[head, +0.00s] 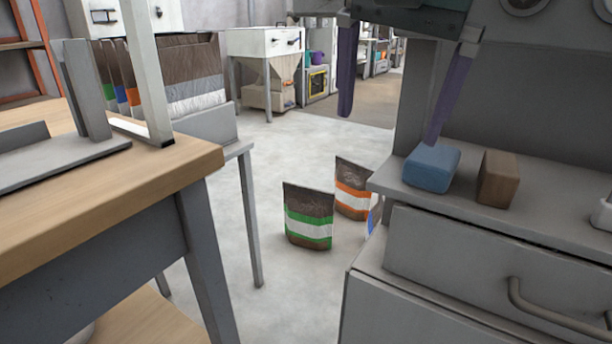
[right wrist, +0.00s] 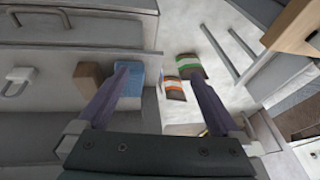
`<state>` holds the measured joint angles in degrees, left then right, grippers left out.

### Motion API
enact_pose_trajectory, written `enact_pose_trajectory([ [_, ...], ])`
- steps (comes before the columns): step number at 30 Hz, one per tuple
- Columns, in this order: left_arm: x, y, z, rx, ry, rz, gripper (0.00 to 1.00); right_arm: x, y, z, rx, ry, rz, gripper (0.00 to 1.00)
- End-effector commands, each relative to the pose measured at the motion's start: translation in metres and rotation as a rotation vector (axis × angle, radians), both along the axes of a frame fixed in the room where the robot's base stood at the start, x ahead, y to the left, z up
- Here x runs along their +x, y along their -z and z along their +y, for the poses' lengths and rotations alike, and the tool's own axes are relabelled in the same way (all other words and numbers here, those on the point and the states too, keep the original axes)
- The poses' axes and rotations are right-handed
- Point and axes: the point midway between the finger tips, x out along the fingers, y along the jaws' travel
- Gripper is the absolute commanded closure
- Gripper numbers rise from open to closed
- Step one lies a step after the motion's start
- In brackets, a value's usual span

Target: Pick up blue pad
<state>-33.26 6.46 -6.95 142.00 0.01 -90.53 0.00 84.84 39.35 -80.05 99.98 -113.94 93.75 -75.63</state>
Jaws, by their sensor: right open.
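The blue pad (head: 432,167) lies on the grey ledge above a drawer, at the right of the head view. It also shows in the right wrist view (right wrist: 132,80), left of centre. My right gripper (head: 388,130) comes in from the top with its two purple fingers wide apart and nothing held between them. One fingertip overlaps the pad in both views; whether it touches cannot be told. The other finger hangs to the left, away from the pad, over the floor in the picture. My left gripper is not in view.
A brown block (head: 497,180) stands close right of the pad on the ledge. The drawer (head: 490,270) with its handle is below. Green-striped (head: 308,215) and orange-striped (head: 352,190) bags stand on the floor. A wooden table (head: 100,190) is at left. Open floor lies between.

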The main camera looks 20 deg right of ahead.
Motion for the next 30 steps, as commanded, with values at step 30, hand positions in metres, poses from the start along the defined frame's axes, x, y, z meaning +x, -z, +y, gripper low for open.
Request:
enact_pose_trajectory([
  [30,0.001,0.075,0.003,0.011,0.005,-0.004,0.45,0.041,0.086,-0.108,-0.273,0.100,-0.044,0.00],
])
